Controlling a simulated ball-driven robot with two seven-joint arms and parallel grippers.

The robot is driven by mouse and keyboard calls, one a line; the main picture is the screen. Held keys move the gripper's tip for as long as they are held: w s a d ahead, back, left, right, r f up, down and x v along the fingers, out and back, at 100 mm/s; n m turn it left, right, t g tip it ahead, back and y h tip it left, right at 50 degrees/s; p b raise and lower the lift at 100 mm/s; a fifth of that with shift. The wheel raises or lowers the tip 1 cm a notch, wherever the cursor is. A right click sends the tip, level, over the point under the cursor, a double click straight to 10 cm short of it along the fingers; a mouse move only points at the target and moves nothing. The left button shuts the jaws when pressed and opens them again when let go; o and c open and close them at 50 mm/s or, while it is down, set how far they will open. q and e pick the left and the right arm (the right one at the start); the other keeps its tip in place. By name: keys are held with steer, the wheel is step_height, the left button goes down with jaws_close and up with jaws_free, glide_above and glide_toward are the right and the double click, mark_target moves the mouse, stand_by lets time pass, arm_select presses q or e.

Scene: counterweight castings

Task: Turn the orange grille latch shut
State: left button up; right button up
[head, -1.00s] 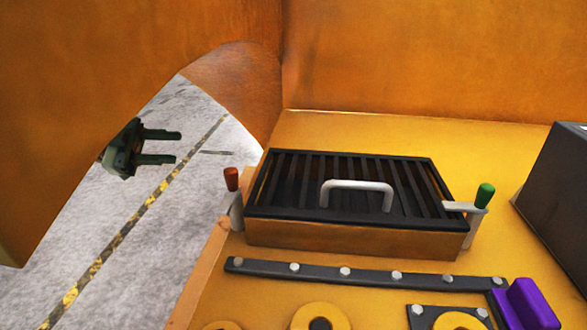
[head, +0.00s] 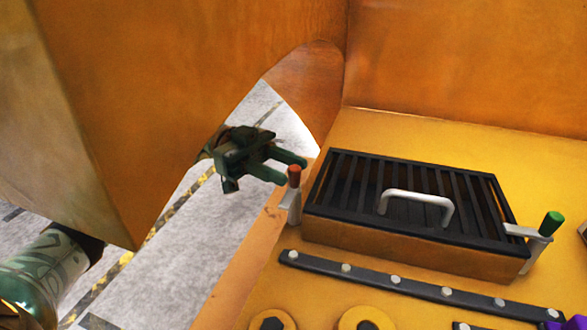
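The orange grille latch (head: 294,177) is an upright orange-red knob on a pale grey arm at the left end of the black grille (head: 345,190). Its pale arm hangs beside the box and does not lie over the grille. My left gripper (head: 298,169) is open, its two dark green fingers pointing right at the orange knob. The fingertips look very close to the knob; I cannot tell whether they touch it. My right gripper is not in view.
A green-knobbed latch (head: 551,224) has its pale arm over the grille's right end. A pale handle (head: 416,203) rises from the grille. A dark bolted bar (head: 420,288) and yellow rings (head: 366,319) lie in front. An orange wall (head: 460,60) stands behind.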

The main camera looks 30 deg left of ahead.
mark_target(293, 168)
arm_select(q)
steer(key=shift+d, duration=1.3)
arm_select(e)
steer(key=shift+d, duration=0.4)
arm_select(q)
steer(key=shift+s, duration=0.1)
